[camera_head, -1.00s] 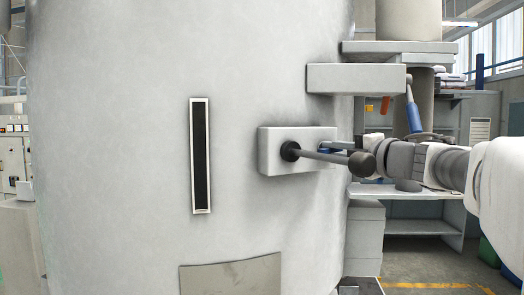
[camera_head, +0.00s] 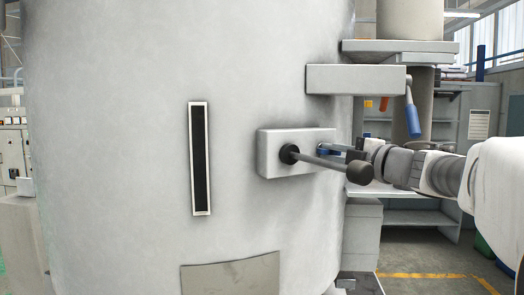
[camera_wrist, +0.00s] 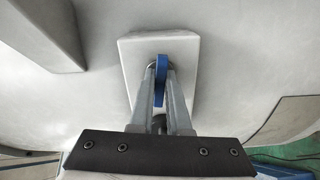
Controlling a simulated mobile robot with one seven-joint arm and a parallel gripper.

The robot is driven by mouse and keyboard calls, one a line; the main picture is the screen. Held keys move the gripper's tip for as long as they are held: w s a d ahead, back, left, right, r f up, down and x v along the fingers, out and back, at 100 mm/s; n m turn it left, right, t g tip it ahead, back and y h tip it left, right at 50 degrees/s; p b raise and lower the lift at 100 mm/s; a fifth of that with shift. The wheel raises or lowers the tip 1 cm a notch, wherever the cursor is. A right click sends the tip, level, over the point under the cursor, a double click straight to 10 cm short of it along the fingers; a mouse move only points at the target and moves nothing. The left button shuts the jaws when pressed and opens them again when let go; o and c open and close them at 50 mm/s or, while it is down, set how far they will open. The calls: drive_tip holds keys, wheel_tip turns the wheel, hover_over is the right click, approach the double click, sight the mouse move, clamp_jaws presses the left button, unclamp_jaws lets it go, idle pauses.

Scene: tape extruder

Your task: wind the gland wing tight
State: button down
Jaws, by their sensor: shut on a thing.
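The gland wing is a small blue piece (camera_wrist: 161,88) on the face of a pale grey block (camera_wrist: 183,52) in the wrist view. My gripper (camera_wrist: 160,72) is shut on the wing, with one grey finger on each side of it. In the head view the block (camera_head: 268,163) sits on the large grey drum, and a bit of blue (camera_head: 323,152) shows at my gripper (camera_head: 333,150). The wing's base is partly hidden by the fingers, and the head view hides most of the grip.
A grey lever with a dark round end (camera_head: 360,173) sticks out from the same block, close in front of my gripper. A larger grey box (camera_head: 355,78) is above, and a blue-handled lever (camera_head: 413,121) hangs at its right. The drum (camera_head: 110,150) fills the left.

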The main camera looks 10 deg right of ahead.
drive_tip(key=shift+r, duration=0.1)
drive_tip(key=shift+m+p, duration=0.3)
drive_tip(key=shift+p, duration=0.25)
drive_tip(key=shift+m, duration=1)
drive_tip(key=shift+m, duration=1.5)
drive_tip(key=shift+m, duration=0.9)
drive_tip(key=c, duration=0.8)
unclamp_jaws()
